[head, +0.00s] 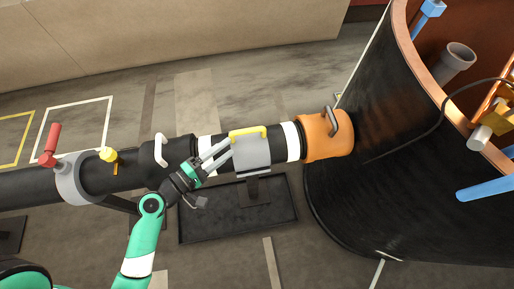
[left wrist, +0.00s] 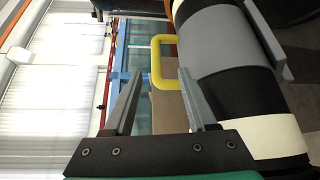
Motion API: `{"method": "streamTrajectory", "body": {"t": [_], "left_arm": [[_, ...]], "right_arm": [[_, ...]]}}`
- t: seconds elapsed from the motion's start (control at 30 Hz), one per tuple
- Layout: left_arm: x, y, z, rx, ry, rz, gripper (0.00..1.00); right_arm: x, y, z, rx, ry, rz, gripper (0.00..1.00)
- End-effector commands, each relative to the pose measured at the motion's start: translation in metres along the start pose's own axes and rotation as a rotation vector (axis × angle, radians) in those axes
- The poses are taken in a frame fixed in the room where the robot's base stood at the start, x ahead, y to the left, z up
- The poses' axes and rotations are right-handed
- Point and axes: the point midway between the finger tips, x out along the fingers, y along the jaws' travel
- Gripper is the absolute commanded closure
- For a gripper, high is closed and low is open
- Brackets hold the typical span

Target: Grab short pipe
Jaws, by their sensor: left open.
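The short pipe (head: 278,144) is black with white end bands and lies level between a black coupling (head: 170,160) and an orange coupling (head: 326,136). A grey sleeve (head: 252,154) wraps its middle, with a yellow handle (head: 248,132) on top. My left gripper (head: 217,153) is open at the pipe's left part, close to the sleeve. In the left wrist view, the open fingers (left wrist: 158,92) point toward the yellow handle (left wrist: 157,62), which stands beyond the tips in the gap; the pipe (left wrist: 245,95) is to the right. My right gripper is not in view.
A grey stand with a dark base plate (head: 240,215) is under the pipe. A large dark tank (head: 400,150) with a copper rim stands at right. A long black pipe (head: 25,187) with a grey collar (head: 75,180), red lever (head: 50,145) and yellow knob (head: 108,154) runs left. Open floor lies behind.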

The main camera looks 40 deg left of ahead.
Motion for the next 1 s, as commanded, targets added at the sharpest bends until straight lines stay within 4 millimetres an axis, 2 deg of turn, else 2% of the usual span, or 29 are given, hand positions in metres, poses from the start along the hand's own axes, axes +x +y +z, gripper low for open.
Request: {"method": "streamTrajectory", "body": {"t": [0.17, 0.4, 0.67, 0.9, 1.0], "left_arm": [[0.013, 0.001, 0.000, 0.007, -0.005, 0.002, 0.43], [0.057, 0.002, 0.001, 0.008, -0.006, 0.003, 0.43], [0.070, 0.002, 0.000, 0.008, -0.003, 0.003, 0.43], [0.109, 0.004, -0.001, 0.009, -0.005, 0.005, 0.43], [0.117, 0.005, -0.001, 0.008, -0.003, 0.004, 0.43]], "right_arm": [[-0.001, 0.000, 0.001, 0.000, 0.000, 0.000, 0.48], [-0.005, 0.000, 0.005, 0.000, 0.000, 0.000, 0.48], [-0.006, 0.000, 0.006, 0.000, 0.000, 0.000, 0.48], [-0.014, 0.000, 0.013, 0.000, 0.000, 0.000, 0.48], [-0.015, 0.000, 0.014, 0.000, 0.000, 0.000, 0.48]]}}
